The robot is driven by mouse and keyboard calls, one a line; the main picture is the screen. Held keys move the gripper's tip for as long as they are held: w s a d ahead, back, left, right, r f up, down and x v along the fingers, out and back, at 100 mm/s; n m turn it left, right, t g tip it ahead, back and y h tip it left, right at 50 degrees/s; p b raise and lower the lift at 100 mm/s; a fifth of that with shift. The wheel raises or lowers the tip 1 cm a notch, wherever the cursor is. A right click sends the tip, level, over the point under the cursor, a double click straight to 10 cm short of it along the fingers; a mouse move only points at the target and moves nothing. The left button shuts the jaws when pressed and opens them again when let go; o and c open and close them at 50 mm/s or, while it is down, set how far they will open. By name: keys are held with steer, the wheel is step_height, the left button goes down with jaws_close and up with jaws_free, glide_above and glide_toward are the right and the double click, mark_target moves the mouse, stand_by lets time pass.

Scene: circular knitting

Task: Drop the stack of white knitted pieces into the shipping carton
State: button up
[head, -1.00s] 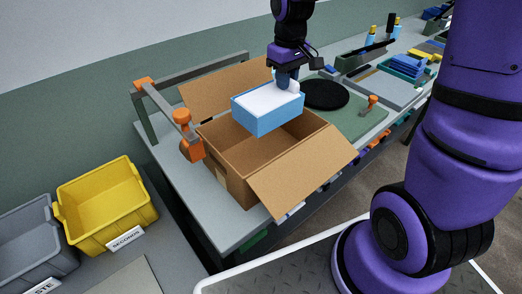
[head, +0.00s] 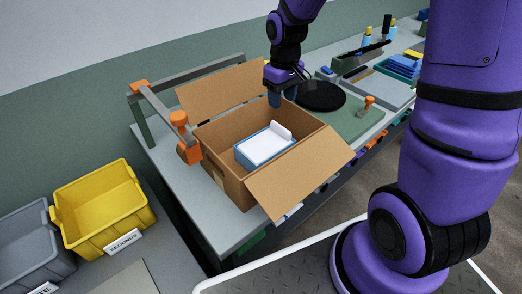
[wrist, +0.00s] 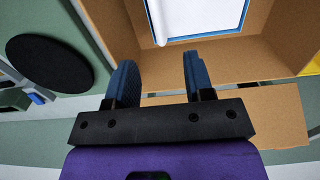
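The shipping carton (head: 232,188) stands open on the bench, its flaps spread. Inside it lies the stack of white knitted pieces (head: 262,147), in a blue holder or wrap, with a white roll along its far right edge. In the wrist view the white stack (wrist: 200,14) shows at the top, apart from the fingers. My gripper (head: 281,98) is at the carton's far right rim, above the back flap side. In the wrist view my gripper (wrist: 158,75) has its two blue fingers apart with nothing between them.
An orange-and-grey tape frame (head: 165,115) stands left of the carton. A yellow bin (head: 101,205) marked SECONDS and a grey bin (head: 30,245) are at lower left. A black disc (head: 320,96) on a green mat and an orange-handled tool (head: 366,106) lie to the right.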

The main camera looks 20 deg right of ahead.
step_height(320, 180, up, 11)
stand_by(0.8)
steer(key=shift+f, duration=0.1)
steer(key=s+r+m+t, duration=0.1)
steer(key=s+r, duration=0.4)
steer(key=s, duration=0.6)
steer(key=s+d+r+m+t, duration=0.1)
steer(key=s+r+t, duration=0.3)
steer(key=s, duration=0.8)
steer(key=shift+d+r+m, duration=0.2)
steer(key=shift+r+m, duration=0.4)
steer(key=shift+m, duration=0.2)
steer(key=shift+o, duration=0.4)
